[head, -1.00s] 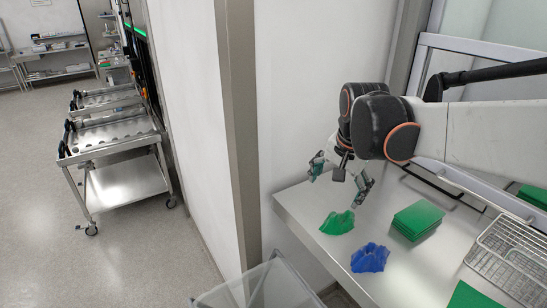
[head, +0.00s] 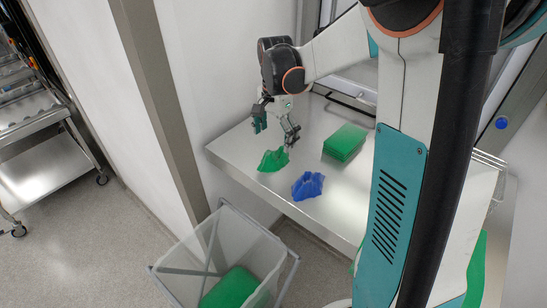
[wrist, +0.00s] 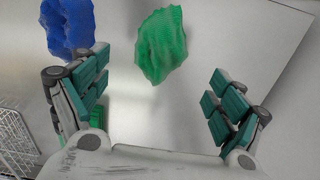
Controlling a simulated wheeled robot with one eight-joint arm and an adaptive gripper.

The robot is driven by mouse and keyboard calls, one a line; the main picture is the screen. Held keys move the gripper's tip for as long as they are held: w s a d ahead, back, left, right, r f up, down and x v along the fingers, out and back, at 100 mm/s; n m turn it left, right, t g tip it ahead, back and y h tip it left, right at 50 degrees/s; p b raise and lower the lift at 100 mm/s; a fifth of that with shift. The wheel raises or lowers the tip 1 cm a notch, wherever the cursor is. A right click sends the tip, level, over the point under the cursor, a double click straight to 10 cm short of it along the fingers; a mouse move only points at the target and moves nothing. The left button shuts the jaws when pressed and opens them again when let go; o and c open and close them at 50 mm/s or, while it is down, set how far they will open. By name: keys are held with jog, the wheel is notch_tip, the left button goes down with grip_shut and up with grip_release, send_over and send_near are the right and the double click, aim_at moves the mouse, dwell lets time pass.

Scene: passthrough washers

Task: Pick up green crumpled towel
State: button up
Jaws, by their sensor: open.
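The green crumpled towel (head: 273,160) lies on the steel table near its left front edge. In the wrist view the towel (wrist: 161,44) shows between and beyond the two fingers, nearer the left finger. My gripper (head: 276,128) is open and empty, just behind and above the towel, apart from it. In the wrist view my gripper (wrist: 160,98) has its fingers spread wide.
A blue crumpled towel (head: 308,185) lies right of the green one. A stack of folded green towels (head: 345,142) is behind it. A wire basket (wrist: 16,140) shows at the wrist view's left. A bin (head: 230,250) with green cloth stands before the table (head: 240,148).

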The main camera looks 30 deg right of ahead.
aim_at(274, 152)
notch_tip(274, 152, down, 7)
jog(key=shift+a+f+b, duration=0.1)
jog(key=shift+f+b, duration=0.05)
jog(key=shift+b, duration=0.15)
jog(key=c, duration=1.3)
